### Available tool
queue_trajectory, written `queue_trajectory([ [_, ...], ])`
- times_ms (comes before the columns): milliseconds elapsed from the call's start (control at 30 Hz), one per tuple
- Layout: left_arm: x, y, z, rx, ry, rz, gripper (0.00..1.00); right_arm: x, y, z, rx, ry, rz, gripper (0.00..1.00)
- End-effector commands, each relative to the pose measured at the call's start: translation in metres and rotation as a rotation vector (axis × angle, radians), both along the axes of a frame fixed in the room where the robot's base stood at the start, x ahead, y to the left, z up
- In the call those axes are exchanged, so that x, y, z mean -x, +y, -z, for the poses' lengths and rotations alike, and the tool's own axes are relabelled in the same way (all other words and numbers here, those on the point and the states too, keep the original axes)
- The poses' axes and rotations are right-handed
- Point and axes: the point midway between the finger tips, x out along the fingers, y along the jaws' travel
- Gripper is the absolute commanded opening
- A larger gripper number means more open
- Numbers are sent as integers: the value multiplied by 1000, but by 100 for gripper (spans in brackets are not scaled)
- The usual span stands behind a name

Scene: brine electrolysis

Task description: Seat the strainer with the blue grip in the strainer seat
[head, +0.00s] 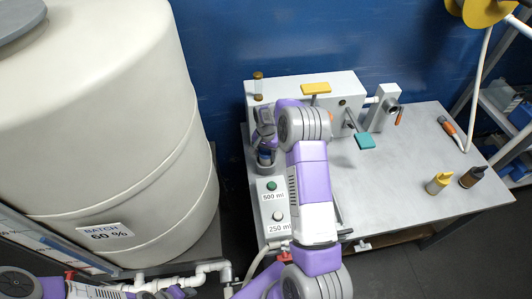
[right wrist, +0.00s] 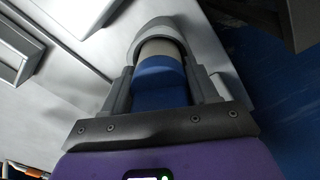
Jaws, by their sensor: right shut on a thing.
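The strainer's blue grip (right wrist: 160,80) is between the fingers of my right gripper (right wrist: 160,92) in the right wrist view. A cream part (right wrist: 161,47) of the strainer runs on beyond the grip into a rounded grey collar (right wrist: 165,27), which looks like the strainer seat. How deep it sits is hidden. In the head view my right gripper (head: 265,143) is shut and points down at the bench's left side. A bit of blue (head: 265,157) shows at its tips, above a grey round holder (head: 265,169). My left gripper is not in view; only parts of my left arm show at the lower left.
Yellow (head: 438,183) and brown (head: 472,177) bottles stand at the right. A large tank (head: 110,130) stands close on the left.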

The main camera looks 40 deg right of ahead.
Motion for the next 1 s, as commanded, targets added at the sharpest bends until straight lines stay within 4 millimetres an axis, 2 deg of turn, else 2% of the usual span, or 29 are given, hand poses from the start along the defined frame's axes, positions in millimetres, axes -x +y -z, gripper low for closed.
queue_trajectory([
  [533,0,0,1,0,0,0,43,0,0,0,0,-1,0,21],
  [1000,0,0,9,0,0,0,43,0,0,11,-1,-1,0,21],
])
